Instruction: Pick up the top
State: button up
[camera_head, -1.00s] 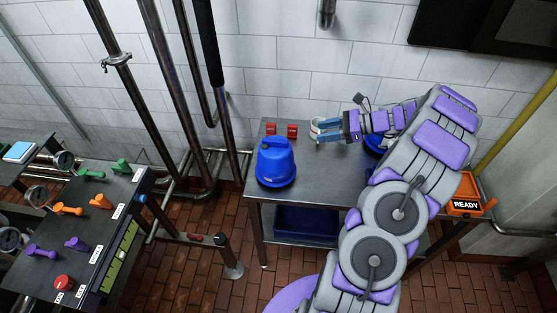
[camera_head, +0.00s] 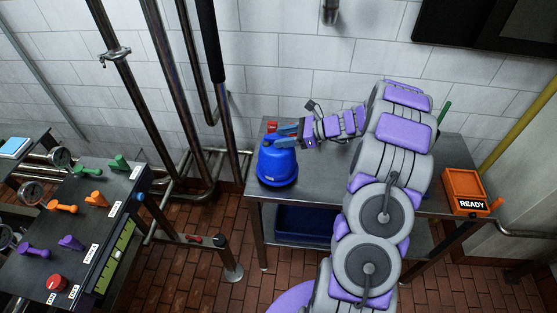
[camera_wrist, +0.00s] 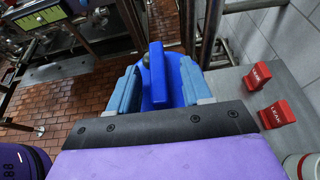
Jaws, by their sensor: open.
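A blue rounded top (camera_head: 277,168) with a raised handle stands upright at the left end of the metal table. My gripper (camera_head: 285,136) is at the upper part of the blue top, reaching in from the right. In the wrist view, the blue handle (camera_wrist: 157,78) shows between the two light-blue fingers of my gripper (camera_wrist: 161,88). The fingers are apart, with a gap visible on the handle's sides. Whether either finger touches the handle I cannot tell. The lower part of the blue top is hidden by my gripper in the wrist view.
Two red blocks marked LEAK (camera_wrist: 257,76) (camera_wrist: 276,114) sit beside my gripper on the table (camera_head: 330,190). An orange READY bin (camera_head: 464,188) is at the right. A blue bin (camera_head: 305,222) is on the lower shelf. Pipes and a valve panel (camera_head: 85,215) stand left.

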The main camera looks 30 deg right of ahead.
jog(key=shift+w+a+f, duration=0.1)
jog(key=shift+w+a, duration=0.1)
jog(key=shift+a, duration=0.55)
jog(key=shift+d+f, duration=0.1)
jog(key=shift+d, duration=0.6)
jog(key=c, duration=0.4)
jog(key=shift+a, duration=0.3)
jog(key=c, duration=0.5)
jog(key=shift+a, duration=0.2)
grip_shut()
jog(key=shift+d, duration=0.4)
jog(key=shift+a, duration=0.2)
